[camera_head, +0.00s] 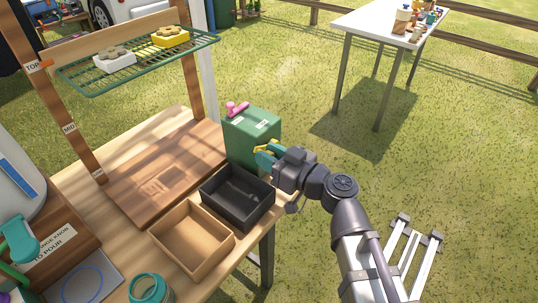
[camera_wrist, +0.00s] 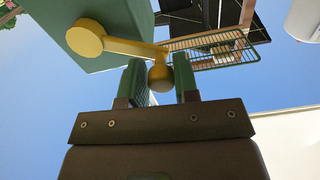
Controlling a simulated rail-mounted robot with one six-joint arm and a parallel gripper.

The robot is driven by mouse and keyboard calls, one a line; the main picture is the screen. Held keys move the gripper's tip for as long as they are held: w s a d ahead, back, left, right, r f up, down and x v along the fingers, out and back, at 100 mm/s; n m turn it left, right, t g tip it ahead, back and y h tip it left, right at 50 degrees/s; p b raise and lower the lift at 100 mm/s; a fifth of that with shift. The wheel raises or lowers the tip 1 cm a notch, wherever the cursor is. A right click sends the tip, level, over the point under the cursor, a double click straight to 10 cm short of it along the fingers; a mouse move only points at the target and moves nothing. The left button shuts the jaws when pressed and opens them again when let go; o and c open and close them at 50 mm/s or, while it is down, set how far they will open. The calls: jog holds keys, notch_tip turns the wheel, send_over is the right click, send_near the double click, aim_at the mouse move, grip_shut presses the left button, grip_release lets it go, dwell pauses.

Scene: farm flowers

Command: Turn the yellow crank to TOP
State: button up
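The yellow crank (camera_head: 266,149) sits on the side of the green box (camera_head: 248,135). In the wrist view its arm (camera_wrist: 125,46) runs from a round hub at upper left to a round knob at right. My gripper (camera_head: 274,155) is at the crank. A TOP label (camera_head: 33,66) is on the left wooden post. The green wire shelf (camera_head: 137,68) has its left end close to that label in the picture. A MID label (camera_head: 69,128) is lower down.
The shelf carries a white block (camera_head: 114,60) and a yellow block (camera_head: 170,37). A black bin (camera_head: 237,213) and a wooden bin (camera_head: 192,264) stand beside my gripper on the wooden bench. A pink handle (camera_head: 237,108) tops the green box. Open grass lies to the right.

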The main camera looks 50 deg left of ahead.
jog(key=o, duration=0.4)
jog(key=shift+c, duration=0.2)
jog(key=v, duration=1)
jog(key=shift+d, duration=0.4)
jog(key=shift+w, duration=0.1)
